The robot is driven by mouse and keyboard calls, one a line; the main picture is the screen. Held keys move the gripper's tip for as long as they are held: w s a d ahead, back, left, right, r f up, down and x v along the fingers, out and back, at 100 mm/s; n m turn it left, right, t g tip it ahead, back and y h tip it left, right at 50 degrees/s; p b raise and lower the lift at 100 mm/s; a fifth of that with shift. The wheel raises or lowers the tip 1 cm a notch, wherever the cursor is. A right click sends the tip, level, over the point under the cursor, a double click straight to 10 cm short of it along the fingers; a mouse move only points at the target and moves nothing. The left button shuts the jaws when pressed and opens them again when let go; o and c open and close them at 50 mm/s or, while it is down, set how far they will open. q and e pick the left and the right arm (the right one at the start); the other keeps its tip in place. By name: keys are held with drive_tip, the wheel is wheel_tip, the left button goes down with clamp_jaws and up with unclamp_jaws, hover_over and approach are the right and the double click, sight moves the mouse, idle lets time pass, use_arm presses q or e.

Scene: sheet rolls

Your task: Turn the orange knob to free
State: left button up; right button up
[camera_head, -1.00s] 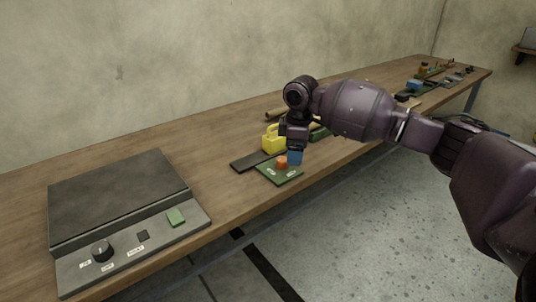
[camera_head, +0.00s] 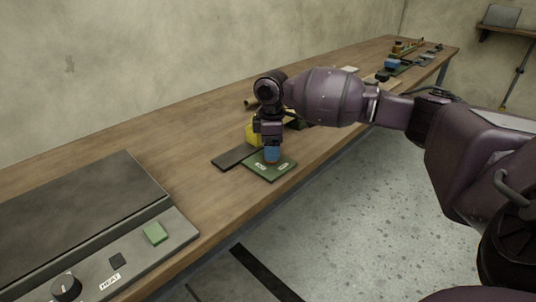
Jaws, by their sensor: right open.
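A green plate (camera_head: 270,175) with two small white labels lies near the front edge of the wooden table. The orange knob on it is almost wholly hidden now behind the blue fingertips of my right gripper (camera_head: 272,154). My right gripper points straight down over the plate, at the knob's place. It is open. I cannot tell whether its fingers touch the knob. The label words are too small to read. My left gripper is not in view.
A dark flat strip (camera_head: 235,157) lies left of the plate, and a yellow thing (camera_head: 253,133) stands behind my gripper. A grey panel (camera_head: 85,215) with a black knob (camera_head: 66,288) and green button (camera_head: 155,233) is at the left. Bare table lies between.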

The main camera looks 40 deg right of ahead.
drive_tip(key=shift+f, duration=1)
drive_tip(key=shift+c, duration=0.5)
drive_tip(key=c, duration=0.8)
